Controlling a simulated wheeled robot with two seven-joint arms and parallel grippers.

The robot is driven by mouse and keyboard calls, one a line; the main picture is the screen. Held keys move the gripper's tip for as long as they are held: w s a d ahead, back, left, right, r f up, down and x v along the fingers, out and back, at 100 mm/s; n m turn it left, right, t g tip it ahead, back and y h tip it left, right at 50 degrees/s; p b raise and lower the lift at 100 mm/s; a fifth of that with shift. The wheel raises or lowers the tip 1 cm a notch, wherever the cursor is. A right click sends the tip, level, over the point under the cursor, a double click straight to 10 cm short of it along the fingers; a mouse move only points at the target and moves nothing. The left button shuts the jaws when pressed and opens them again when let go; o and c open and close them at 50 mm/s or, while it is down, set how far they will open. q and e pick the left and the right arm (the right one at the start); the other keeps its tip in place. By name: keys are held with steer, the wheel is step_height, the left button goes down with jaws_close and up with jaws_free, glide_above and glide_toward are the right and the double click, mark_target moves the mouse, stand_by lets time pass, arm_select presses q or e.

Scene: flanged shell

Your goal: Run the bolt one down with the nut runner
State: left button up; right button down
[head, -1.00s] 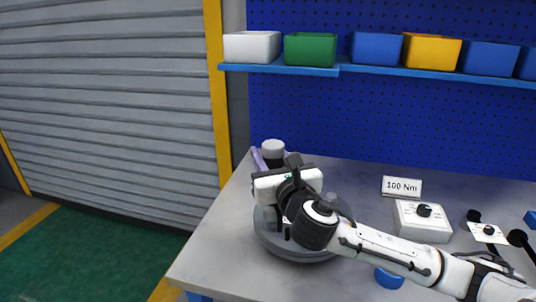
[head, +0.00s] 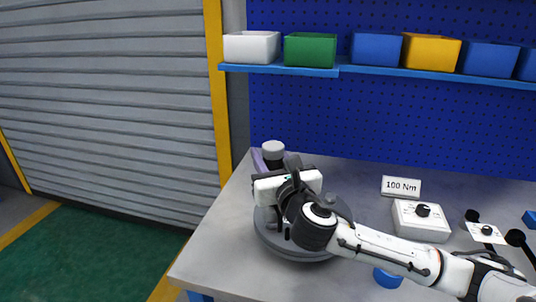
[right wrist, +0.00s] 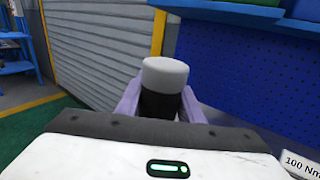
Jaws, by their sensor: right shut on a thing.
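The flanged shell (head: 285,252) is a round grey part on the bench, largely hidden under my right arm. My right gripper (head: 272,164) is over its left rear side. Its purple fingers are shut on the nut runner (head: 273,150), a dark cylinder with a light grey cap. In the right wrist view the nut runner (right wrist: 164,75) stands upright between the two fingers (right wrist: 160,103). Its lower end and bolt one are hidden behind my wrist and hand. A grey bolt or stud (head: 330,198) shows at the shell's right rear. My left gripper is not in view.
A "100 Nm" sign (head: 401,187) stands behind a white box with a black knob (head: 421,221). A smaller knobbed plate (head: 487,233) is further right. A blue round thing (head: 387,278) lies near the front. Coloured bins (head: 377,48) line the shelf above.

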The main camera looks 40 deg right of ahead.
steer(key=shift+f+b, duration=0.8)
steer(key=shift+f, duration=0.35)
stand_by(0.5)
steer(key=shift+y, duration=0.3)
steer(key=shift+w+a+n+t+y, duration=0.1)
steer(key=shift+a+n+t+y, duration=0.15)
steer(key=shift+n+y, duration=0.45)
steer(key=shift+r+n+y+p, duration=0.15)
steer(key=shift+n+y+p, duration=0.3)
steer(key=shift+y, duration=0.25)
